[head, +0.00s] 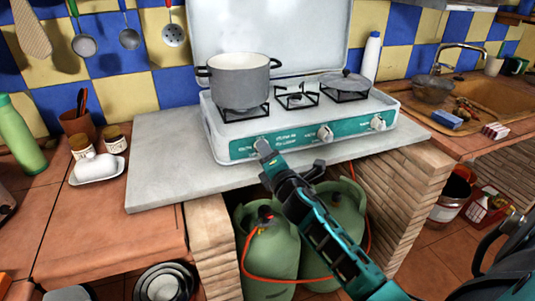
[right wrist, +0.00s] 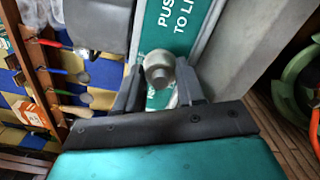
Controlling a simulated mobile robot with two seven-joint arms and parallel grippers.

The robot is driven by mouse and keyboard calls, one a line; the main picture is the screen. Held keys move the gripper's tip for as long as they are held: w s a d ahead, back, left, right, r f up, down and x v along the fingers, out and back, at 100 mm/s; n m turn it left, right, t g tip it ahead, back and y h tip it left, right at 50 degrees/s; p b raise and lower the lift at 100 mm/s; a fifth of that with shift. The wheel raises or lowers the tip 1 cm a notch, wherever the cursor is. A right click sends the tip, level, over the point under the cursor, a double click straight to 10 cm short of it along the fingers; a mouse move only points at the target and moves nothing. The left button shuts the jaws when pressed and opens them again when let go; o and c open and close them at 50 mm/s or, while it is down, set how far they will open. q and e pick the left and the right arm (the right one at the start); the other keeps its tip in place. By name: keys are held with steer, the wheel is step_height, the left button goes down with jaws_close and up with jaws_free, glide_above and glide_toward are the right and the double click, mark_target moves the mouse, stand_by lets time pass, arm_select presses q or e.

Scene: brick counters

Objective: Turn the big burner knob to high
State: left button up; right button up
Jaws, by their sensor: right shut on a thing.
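A white camping stove (head: 222,150) with a teal front panel stands on the grey slab. Two of its knobs show clearly in the head view, a middle knob (head: 325,134) and a right knob (head: 378,122). My right gripper (head: 262,147) is at the left end of the panel, covering the left knob there. In the right wrist view this silver knob (right wrist: 160,75) sits between my two dark fingers, which are shut on it. The angle of its pointer cannot be made out. My left gripper is not in view.
The raised stove lid (head: 270,30) is behind. Green gas bottles (head: 268,250) with an orange hose stand under the slab (head: 150,170). The slab's left part is clear.

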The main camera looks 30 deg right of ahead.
steer(key=o, duration=1)
steer(key=shift+o, duration=0.2)
